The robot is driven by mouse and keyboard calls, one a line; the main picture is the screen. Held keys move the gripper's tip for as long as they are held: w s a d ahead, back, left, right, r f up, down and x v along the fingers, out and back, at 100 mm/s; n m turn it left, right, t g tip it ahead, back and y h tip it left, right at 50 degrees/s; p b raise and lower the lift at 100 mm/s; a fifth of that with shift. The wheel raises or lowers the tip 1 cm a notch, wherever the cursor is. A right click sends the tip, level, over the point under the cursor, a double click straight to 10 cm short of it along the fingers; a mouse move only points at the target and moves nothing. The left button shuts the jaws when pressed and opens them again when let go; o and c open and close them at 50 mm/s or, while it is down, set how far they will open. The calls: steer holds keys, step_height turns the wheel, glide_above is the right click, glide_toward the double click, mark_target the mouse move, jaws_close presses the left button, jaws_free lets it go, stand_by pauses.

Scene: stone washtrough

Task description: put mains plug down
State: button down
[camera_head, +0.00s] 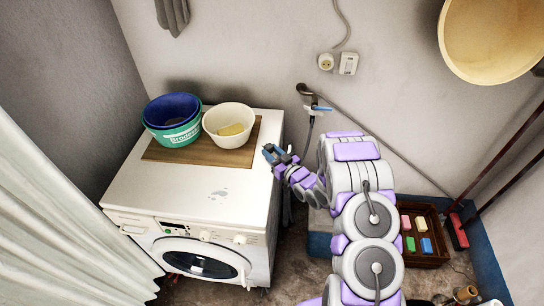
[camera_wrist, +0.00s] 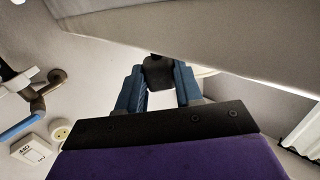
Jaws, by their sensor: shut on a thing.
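My gripper (camera_head: 274,154) is at the right edge of the white washing machine (camera_head: 170,195), near the wooden board (camera_head: 200,152) on its top. In the wrist view my gripper (camera_wrist: 158,85) has its two blue fingers closed on a small dark mains plug (camera_wrist: 158,72). The plug sticks out past the fingertips. In the head view the plug is too small and dark to make out clearly. I cannot tell whether it touches the machine top.
A cream bowl (camera_head: 229,122) with a yellow sponge stands on the board, beside stacked blue and green tubs (camera_head: 172,118). A wall socket (camera_head: 326,61), switch (camera_head: 348,63) and tap (camera_head: 316,108) are behind. A crate (camera_head: 424,226) holds colored blocks at right.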

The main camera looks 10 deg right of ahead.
mark_target(264, 161)
steer(key=shift+a+f, duration=0.65)
steer(key=shift+a, duration=0.3)
steer(key=shift+a+r, duration=0.1)
steer(key=shift+a, duration=0.5)
steer(key=shift+s+d+f, duration=0.1)
steer(key=shift+d+f, duration=0.15)
steer(key=shift+d, duration=0.4)
steer(key=shift+d+f, duration=0.2)
steer(key=shift+d, duration=0.4)
steer(key=shift+f, duration=0.1)
steer(key=shift+s, duration=0.1)
